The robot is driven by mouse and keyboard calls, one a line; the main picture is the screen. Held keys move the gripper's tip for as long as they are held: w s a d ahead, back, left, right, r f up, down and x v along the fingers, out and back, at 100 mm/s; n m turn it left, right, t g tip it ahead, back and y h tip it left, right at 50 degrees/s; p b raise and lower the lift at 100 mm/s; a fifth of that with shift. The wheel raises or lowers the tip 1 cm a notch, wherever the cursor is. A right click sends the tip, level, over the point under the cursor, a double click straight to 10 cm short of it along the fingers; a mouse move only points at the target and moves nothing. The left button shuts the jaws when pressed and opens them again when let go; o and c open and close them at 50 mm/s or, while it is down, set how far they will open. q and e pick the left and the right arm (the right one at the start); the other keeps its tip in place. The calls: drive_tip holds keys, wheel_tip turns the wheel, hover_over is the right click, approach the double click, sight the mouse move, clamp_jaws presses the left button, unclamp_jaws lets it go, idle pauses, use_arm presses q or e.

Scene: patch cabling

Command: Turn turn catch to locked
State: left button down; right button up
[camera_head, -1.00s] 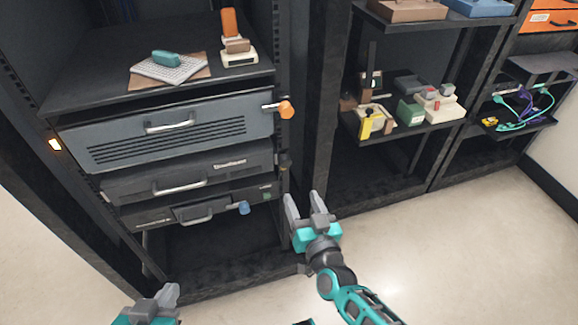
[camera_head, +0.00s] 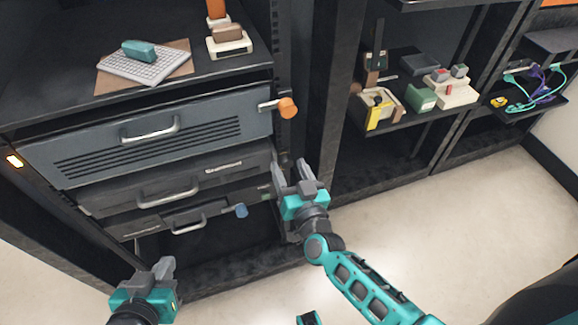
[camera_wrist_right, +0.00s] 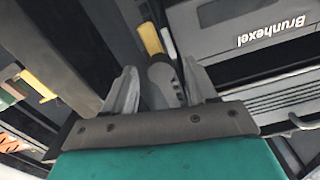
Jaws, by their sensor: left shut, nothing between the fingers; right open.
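An orange turn catch (camera_head: 288,107) sits at the right edge of the top drawer, its knob to the right of a pale stem. A blue catch (camera_head: 240,210) sits on the bottom unit. My right gripper (camera_head: 292,172) is open, below the orange catch, at the right edge of the middle unit. In the right wrist view, a dark grey knob-like part (camera_wrist_right: 165,82) shows between the open fingers; I cannot tell whether they touch it. My left gripper (camera_head: 160,272) is shut and empty at the lower left, apart from the rack.
The top drawer (camera_head: 200,125) and middle unit (camera_head: 150,180) have bar handles. A keyboard (camera_head: 145,66) and small items lie on the rack top. Shelves at right hold boxes, small devices and cables (camera_head: 535,90). The floor (camera_head: 440,220) in front is clear.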

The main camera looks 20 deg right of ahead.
drive_tip(key=shift+c, duration=0.3)
drive_tip(key=shift+c, duration=0.9)
drive_tip(key=c, duration=0.8)
